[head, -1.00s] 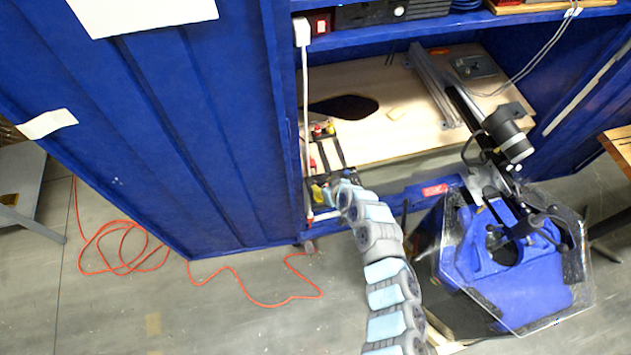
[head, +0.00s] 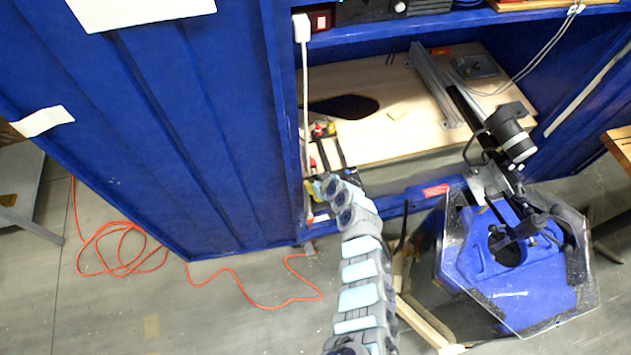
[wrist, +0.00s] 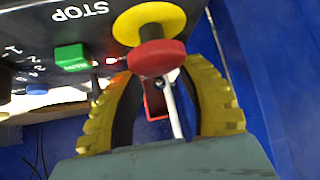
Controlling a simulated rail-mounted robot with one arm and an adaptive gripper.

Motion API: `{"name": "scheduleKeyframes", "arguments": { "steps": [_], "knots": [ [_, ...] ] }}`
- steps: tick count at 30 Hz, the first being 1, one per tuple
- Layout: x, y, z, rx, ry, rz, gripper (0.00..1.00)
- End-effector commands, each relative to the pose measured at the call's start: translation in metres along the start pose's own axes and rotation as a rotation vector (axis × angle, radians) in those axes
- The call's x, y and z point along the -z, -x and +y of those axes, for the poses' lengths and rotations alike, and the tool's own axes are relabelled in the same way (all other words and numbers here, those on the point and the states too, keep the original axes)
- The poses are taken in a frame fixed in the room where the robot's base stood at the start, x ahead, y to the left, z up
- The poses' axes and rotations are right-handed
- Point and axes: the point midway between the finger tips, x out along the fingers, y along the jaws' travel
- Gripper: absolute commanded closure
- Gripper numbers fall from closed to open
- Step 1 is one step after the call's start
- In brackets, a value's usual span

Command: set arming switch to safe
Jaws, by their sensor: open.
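In the wrist view, the yellow fingers of my gripper (wrist: 160,82) are spread wide, with nothing clamped. A red piece (wrist: 153,100) and a thin pale rod (wrist: 173,108) show between them; whether these are the arming switch is unclear. A red mushroom button (wrist: 157,57) on a yellow collar overlaps the view of the fingertips. The dark control panel (wrist: 30,28) carries STOP lettering, a lit green button (wrist: 71,57) and a small red light. In the head view, my gripper (head: 318,188) is at the panel's near end, small and partly hidden by my arm.
A blue cabinet wall (head: 190,130) stands left of the opening, with a white cord (head: 306,120) hanging at its edge. A wooden board (head: 400,130) lies inside. A blue machine with a clear cover (head: 520,260) stands at right. An orange cable (head: 120,250) lies on the floor.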

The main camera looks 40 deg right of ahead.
Motion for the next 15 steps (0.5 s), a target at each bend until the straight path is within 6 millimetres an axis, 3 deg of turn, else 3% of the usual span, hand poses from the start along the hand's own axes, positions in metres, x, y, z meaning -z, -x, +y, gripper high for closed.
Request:
{"name": "scheduleKeyframes", "arguments": {
  "steps": [8,12,15],
  "knots": [
    [-0.0002,-0.0004,0.0002,-0.001,0.0,0.0,0.61],
    [-0.0002,-0.0003,0.0003,-0.001,0.0,0.0,0.97],
    [-0.0002,-0.0004,0.0001,0.0,-0.001,0.0,1.0]
  ]
}}
